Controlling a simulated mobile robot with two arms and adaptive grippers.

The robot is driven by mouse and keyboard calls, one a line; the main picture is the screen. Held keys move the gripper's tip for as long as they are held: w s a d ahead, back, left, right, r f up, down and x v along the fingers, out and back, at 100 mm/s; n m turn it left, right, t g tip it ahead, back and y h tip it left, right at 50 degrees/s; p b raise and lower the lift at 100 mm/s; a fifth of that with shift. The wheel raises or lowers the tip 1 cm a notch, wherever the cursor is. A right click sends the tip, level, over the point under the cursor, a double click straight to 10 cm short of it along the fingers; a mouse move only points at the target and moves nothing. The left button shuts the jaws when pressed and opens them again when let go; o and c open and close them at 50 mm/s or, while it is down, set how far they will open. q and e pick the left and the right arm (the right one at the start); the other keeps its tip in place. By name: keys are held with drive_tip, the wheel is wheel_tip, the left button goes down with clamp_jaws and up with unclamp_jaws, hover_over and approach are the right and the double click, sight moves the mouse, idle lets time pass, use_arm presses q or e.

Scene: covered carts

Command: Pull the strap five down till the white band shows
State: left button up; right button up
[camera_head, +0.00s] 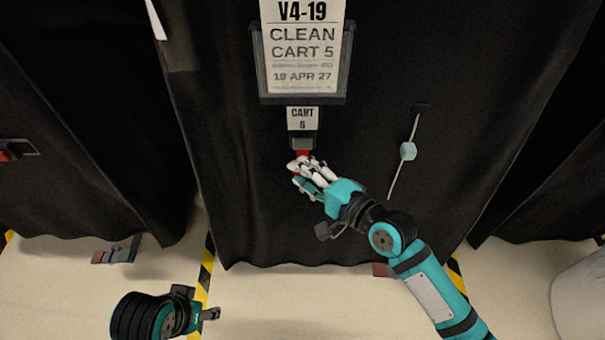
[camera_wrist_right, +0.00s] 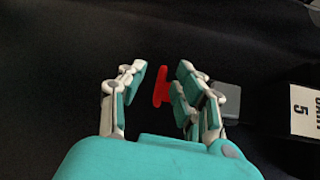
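The strap of cart five shows as a small red tab (camera_head: 302,154) just under the dark buckle (camera_head: 302,141) and the "CART 5" label (camera_head: 303,118). My right gripper (camera_head: 301,173) is at the tab, its fingers partly covering it in the head view. In the right wrist view, the red tab (camera_wrist_right: 161,87) stands between the spread fingers of my right gripper (camera_wrist_right: 158,88), nearer the right-hand fingers, with a gap to the left-hand finger. No white band is visible on the strap. My left gripper (camera_head: 211,314) is low at the left, away from the strap; its opening is unclear.
A black cover (camera_head: 240,200) hangs behind the strap, with a "CLEAN CART 5" sign (camera_head: 303,60) above. A thin cord with a pale green toggle (camera_head: 408,151) hangs to the right. Other covered carts stand on both sides. The pale floor (camera_head: 290,305) shows below.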

drive_tip(key=shift+w+a, duration=0.1)
drive_tip(key=shift+a, duration=0.05)
clamp_jaws()
idle(0.4)
